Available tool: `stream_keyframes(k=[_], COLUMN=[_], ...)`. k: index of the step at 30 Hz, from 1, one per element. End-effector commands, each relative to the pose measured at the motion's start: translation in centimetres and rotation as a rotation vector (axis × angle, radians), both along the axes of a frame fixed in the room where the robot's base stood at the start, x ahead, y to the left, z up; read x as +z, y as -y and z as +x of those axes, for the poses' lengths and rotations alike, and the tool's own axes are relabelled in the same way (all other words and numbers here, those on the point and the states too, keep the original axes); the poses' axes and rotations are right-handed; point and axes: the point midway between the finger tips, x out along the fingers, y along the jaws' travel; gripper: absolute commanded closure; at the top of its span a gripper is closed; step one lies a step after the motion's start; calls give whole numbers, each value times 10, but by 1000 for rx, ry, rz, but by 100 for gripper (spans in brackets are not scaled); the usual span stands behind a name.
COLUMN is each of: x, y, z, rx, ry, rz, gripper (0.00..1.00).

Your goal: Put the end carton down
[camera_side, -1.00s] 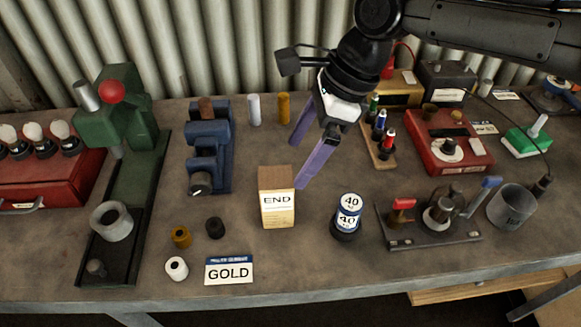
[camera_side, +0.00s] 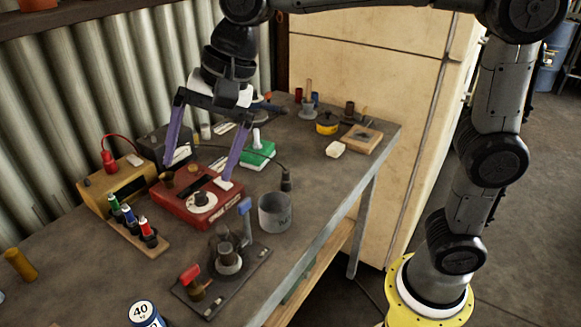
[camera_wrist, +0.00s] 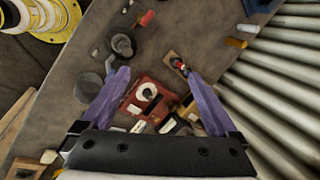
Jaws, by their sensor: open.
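My gripper (camera_side: 198,172) is open and empty, with its two purple fingers spread wide above the red box (camera_side: 180,212) on the bench. In the wrist view my gripper (camera_wrist: 157,76) also has nothing between its fingers, and the red box (camera_wrist: 165,88) lies below them. The end carton is not visible in either current view. The part of the bench where it stood lies outside the side view.
The bench (camera_side: 75,258) holds a rack of small coloured bottles (camera_side: 130,222), a yellow box (camera_side: 125,188), a green box (camera_side: 260,153), a grey cup (camera_side: 275,212) and a fixture with a red handle (camera_side: 190,273). A blue-and-white "40" can (camera_side: 143,313) shows at the bottom edge.

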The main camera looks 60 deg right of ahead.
Motion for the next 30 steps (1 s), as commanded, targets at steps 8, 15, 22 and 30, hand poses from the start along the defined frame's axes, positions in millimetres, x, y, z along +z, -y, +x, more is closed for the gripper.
stream_keyframes(k=[8, 15, 22, 30], x=[-12, -53, -76, -77], y=[123, 180, 196, 196], z=[-92, -168, -196, -197], rx=[352, 638, 766, 777], ry=[223, 314, 332, 331], rz=[-260, -495, -596, -601], gripper=[5, 5, 5, 5])
